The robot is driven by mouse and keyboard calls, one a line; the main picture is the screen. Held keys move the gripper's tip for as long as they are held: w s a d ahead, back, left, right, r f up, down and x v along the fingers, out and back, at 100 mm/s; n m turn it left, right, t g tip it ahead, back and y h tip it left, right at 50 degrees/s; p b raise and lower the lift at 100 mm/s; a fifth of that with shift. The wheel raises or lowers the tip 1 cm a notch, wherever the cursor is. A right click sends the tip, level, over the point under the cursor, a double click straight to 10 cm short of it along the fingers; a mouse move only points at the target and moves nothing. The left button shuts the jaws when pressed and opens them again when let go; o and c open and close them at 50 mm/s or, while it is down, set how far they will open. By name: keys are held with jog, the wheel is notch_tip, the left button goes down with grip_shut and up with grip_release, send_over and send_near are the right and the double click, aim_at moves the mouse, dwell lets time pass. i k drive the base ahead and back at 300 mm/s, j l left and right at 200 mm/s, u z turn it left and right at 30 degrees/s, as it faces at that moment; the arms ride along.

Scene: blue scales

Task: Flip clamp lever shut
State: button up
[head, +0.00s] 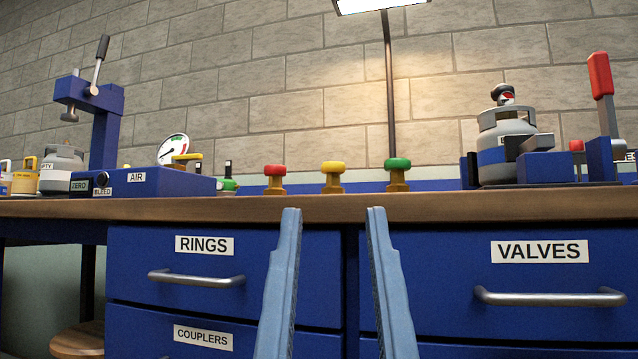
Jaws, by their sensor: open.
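A lever with a red grip (600,76) stands almost upright at the far right of the bench. Its grey arm runs down to a blue clamp block (600,160). The clamp's lower parts are partly hidden by the blue blocks.
The wooden benchtop (440,206) crosses the view above drawers marked RINGS (290,260) and VALVES (450,255). Red (275,170), yellow (333,170) and green (397,166) knobs stand mid-bench. A blue press (107,140) with a lever and a dial gauge (172,147) are at left. A lamp post (389,90) rises behind.

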aim_at(602, 86)
jog(key=z, duration=1.05)
